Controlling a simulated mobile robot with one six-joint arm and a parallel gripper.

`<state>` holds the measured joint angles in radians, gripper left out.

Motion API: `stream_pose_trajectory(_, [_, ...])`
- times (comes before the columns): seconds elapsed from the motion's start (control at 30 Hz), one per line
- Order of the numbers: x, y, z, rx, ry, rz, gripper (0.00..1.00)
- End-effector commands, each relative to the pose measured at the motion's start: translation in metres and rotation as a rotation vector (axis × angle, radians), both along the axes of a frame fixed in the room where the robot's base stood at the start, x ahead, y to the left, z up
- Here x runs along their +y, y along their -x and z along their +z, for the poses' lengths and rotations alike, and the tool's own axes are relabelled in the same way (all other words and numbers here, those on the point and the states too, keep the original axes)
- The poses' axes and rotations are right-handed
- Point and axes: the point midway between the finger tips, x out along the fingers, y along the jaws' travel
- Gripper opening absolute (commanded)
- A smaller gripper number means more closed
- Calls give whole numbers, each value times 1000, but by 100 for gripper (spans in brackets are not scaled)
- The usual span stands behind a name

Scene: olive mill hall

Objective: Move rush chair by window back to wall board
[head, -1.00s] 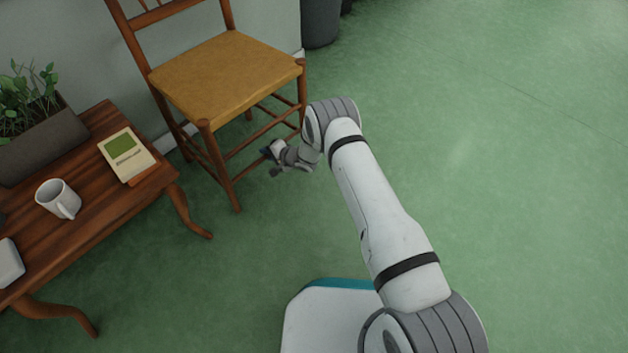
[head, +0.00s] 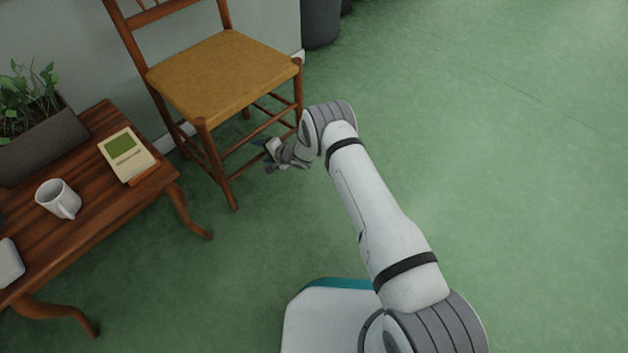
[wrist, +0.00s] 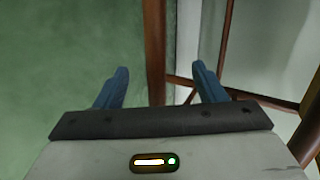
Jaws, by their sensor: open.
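The rush chair (head: 222,78) stands upright, with a tan woven seat and brown wooden frame, its back close to the grey wall. My gripper (head: 268,155) is low beside the chair's legs, under seat height, partly hidden by my wrist. In the wrist view my gripper (wrist: 160,88) has its two blue fingers spread wide. An upright wooden chair leg (wrist: 155,45) shows in the gap between them, with no finger visibly closed on it. The leg's lower part is hidden behind the gripper body. I cannot tell whether the palm touches it.
A wooden side table (head: 85,215) stands to the left, close to the chair, bearing a white mug (head: 58,198), a book (head: 127,155) and a planter (head: 40,135). A dark grey bin (head: 320,22) stands right of the chair. Green floor is clear to the right.

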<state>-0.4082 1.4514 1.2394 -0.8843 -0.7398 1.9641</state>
Motion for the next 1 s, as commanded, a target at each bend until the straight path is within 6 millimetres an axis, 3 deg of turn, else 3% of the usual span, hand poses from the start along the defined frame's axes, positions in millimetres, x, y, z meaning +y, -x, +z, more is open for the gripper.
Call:
stream_pose_trajectory(0.17, [-4, 2, 2, 3, 1, -1, 64])
stream_pose_trajectory(1.0, [-75, 43, 23, 3, 1, -2, 64])
